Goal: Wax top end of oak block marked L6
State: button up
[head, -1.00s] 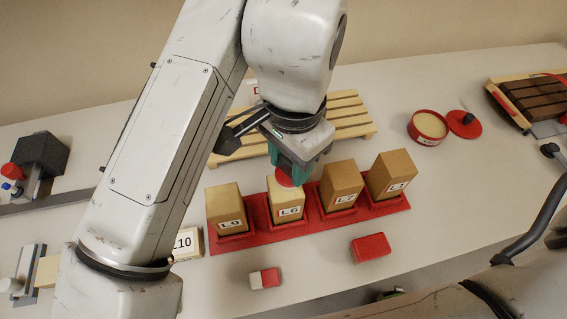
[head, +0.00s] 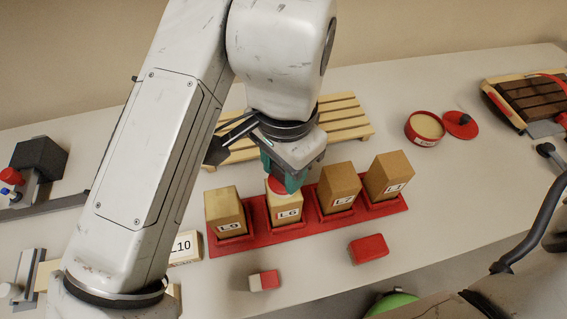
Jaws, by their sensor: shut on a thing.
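The oak block marked L6 (head: 284,211) stands upright in the red rack (head: 262,237), second from the left. My gripper (head: 282,178), with teal fingers, is directly above it and shut on a small red round-edged applicator (head: 281,187). The applicator is at the block's top end and appears to touch it, but the exact contact is hard to tell. The gripper and applicator hide much of that top face. An open red tin of pale wax (head: 427,126) stands at the back right, with its red lid (head: 461,124) beside it.
Blocks L9 (head: 225,213), L7 (head: 339,189) and another (head: 389,177) stand in the same rack close by. A block marked L10 (head: 185,248) lies left of it. A slatted wooden rack (head: 345,117) is behind. A red brush-like block (head: 369,248) and a red-white piece (head: 264,281) lie in front.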

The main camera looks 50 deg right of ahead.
jog(key=shift+r+p, duration=2.05)
jog(key=shift+r, duration=0.55)
notch_tip(320, 180, up, 3)
jog(key=p, duration=0.2)
jog(key=shift+p, duration=0.4)
